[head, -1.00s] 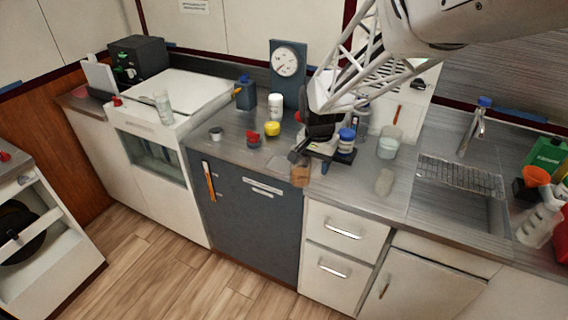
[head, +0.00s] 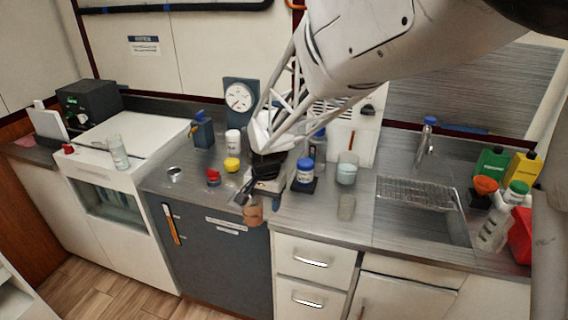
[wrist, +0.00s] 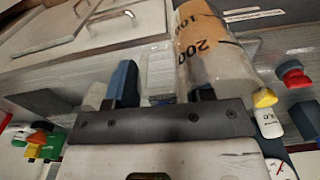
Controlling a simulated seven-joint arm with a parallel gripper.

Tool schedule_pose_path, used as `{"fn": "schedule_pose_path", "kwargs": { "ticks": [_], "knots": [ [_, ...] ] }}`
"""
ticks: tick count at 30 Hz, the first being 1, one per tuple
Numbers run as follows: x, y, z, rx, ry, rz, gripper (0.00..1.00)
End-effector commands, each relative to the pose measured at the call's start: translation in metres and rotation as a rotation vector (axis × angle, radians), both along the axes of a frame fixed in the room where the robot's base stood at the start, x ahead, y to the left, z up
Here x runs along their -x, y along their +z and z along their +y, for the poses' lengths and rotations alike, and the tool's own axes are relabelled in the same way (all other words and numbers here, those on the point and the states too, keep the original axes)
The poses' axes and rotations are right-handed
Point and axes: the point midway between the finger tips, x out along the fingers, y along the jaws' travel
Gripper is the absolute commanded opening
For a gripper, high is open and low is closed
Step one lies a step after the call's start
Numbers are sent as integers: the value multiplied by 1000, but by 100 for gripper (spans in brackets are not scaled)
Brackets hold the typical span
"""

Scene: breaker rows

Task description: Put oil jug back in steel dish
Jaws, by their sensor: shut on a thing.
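The oil jug (head: 254,214) is a clear vessel with amber contents, at the front edge of the counter in the head view. In the wrist view, the jug (wrist: 218,55) shows printed marks, including 200, near the right finger. My gripper (head: 243,197) is shut on it; the exact contact is hard to see. In the wrist view my gripper (wrist: 163,92) fills the lower middle. A small round steel-grey dish (head: 175,175) stands on the counter to the left of the jug. Its inside is too small to make out.
A red item (head: 213,178) and a yellow-topped container (head: 232,164) stand between dish and gripper. Farther right are the sink (head: 425,222) and several bottles. Bare counter lies around the dish.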

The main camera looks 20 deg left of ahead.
Motion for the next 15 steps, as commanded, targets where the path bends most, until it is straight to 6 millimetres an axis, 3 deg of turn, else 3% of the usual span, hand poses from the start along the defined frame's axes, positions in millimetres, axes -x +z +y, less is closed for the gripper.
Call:
{"fn": "schedule_pose_path", "kwargs": {
  "ticks": [15],
  "knots": [
    [-49,-7,38,1,0,1,10]
  ]
}}
